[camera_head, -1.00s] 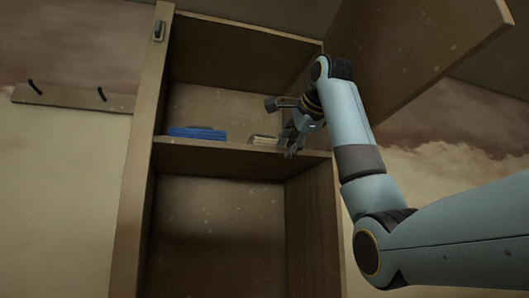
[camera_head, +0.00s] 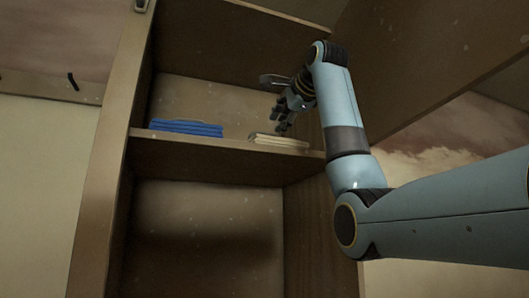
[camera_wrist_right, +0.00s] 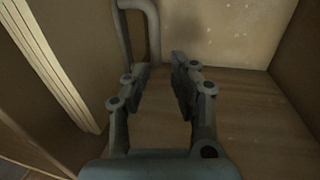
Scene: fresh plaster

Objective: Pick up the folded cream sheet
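The folded cream sheet (camera_head: 278,140) lies flat at the front of the cupboard's middle shelf, towards the right side. In the right wrist view its layered edge (camera_wrist_right: 62,75) runs along the left, outside the fingers. My right gripper (camera_head: 283,126) is just above and behind the sheet, pointing down. In the right wrist view its two fingers (camera_wrist_right: 160,68) stand apart with nothing between them. Whether a finger touches the sheet cannot be told. My left gripper is out of view.
A folded blue sheet (camera_head: 187,127) lies on the same shelf (camera_head: 236,157) to the left. The cupboard's right door (camera_head: 425,55) stands open beside my right arm. The compartment below the shelf looks empty. A rail with a hook (camera_head: 72,82) is on the left wall.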

